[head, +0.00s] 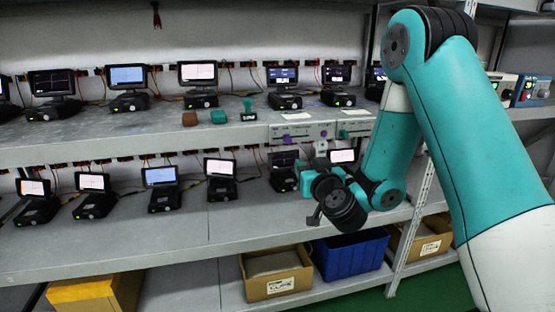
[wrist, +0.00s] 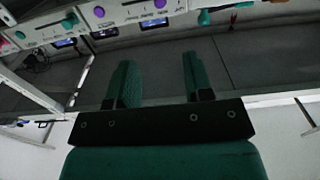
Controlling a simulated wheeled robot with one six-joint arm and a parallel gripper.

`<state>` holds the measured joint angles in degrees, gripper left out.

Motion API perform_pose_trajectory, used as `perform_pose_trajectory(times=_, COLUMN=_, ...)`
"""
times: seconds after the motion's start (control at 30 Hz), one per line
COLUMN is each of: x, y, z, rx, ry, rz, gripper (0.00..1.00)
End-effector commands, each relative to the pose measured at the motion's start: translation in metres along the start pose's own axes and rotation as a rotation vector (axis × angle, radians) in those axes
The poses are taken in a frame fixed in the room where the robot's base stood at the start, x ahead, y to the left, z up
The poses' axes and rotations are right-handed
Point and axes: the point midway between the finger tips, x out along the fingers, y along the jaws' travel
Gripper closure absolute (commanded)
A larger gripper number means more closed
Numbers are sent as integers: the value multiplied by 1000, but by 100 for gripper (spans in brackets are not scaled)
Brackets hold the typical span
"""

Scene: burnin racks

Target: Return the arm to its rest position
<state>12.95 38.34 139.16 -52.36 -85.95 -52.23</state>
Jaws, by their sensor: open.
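My arm is teal and white and reaches in from the right of the head view, bent down in front of the rack. My gripper is largely hidden behind the wrist joints in the head view, near the lower shelf. In the wrist view my gripper (wrist: 158,82) shows two green fingers set well apart, with nothing between them. Beyond the fingers is a grey shelf surface (wrist: 230,62).
Test devices with small screens line the upper shelf (head: 60,148) and lower shelf (head: 120,245). A control strip (head: 300,133) with purple knobs fronts the upper shelf. A cardboard box (head: 275,285) and blue bin (head: 345,262) sit below. A rack post (head: 412,235) stands right of my wrist.

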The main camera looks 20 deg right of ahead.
Motion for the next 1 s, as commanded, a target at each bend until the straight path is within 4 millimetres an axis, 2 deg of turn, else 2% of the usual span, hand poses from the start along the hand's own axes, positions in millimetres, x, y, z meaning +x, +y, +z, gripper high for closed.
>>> perform_pose_trajectory(times=0.13, x=0, y=-1, z=-1, rx=1, ry=-1, rz=-6, gripper=53)
perform_pose_trajectory(times=0.23, x=-2, y=-17, z=-7, rx=11, ry=-13, rz=-70, gripper=53)
perform_pose_trajectory(times=0.37, x=-15, y=-69, z=-24, rx=39, ry=-86, rz=-289, gripper=53)
perform_pose_trajectory(times=0.43, x=-33, y=-104, z=-33, rx=48, ry=-160, rz=-443, gripper=53)
perform_pose_trajectory(times=0.5, x=-59, y=-136, z=-40, rx=47, ry=-260, rz=-592, gripper=53)
perform_pose_trajectory(times=0.6, x=-103, y=-169, z=-44, rx=22, ry=-427, rz=-766, gripper=53)
perform_pose_trajectory(times=0.7, x=-153, y=-186, z=-45, rx=-25, ry=-618, rz=-892, gripper=53)
perform_pose_trajectory(times=0.83, x=-219, y=-186, z=-45, rx=-115, ry=-881, rz=-975, gripper=53)
perform_pose_trajectory(times=0.9, x=-251, y=-176, z=-45, rx=-167, ry=-1017, rz=-980, gripper=53)
perform_pose_trajectory(times=1.0, x=-288, y=-159, z=-46, rx=-234, ry=-1179, rz=-958, gripper=53)
